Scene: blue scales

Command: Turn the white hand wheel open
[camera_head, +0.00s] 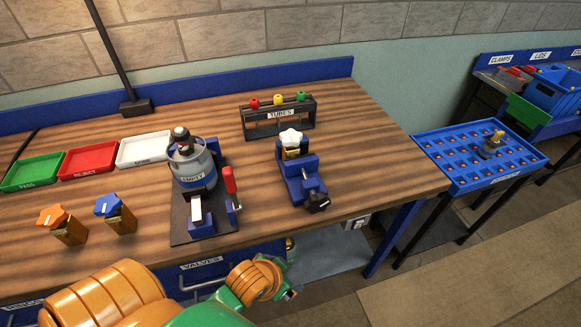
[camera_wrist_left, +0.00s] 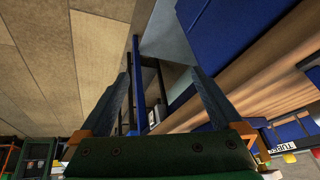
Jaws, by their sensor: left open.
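The white hand wheel (camera_head: 291,138) sits on top of a brass valve body (camera_head: 292,153) held in a blue vise (camera_head: 303,182) near the right end of the wooden bench. The wheel is upright and nothing touches it. My left arm comes in along the bottom edge of the head view, below and left of the vise. In the left wrist view my left gripper (camera_wrist_left: 160,85) is open and empty, its fingers spread over floor and the bench's edge. I cannot make out the white wheel there. My right gripper is in neither view.
A grey cylinder marked EMPTY (camera_head: 192,166) stands in a fixture left of the vise. The TUBES rack (camera_head: 279,116) is behind the vise. Bench surface (camera_head: 380,160) right of the vise is clear.

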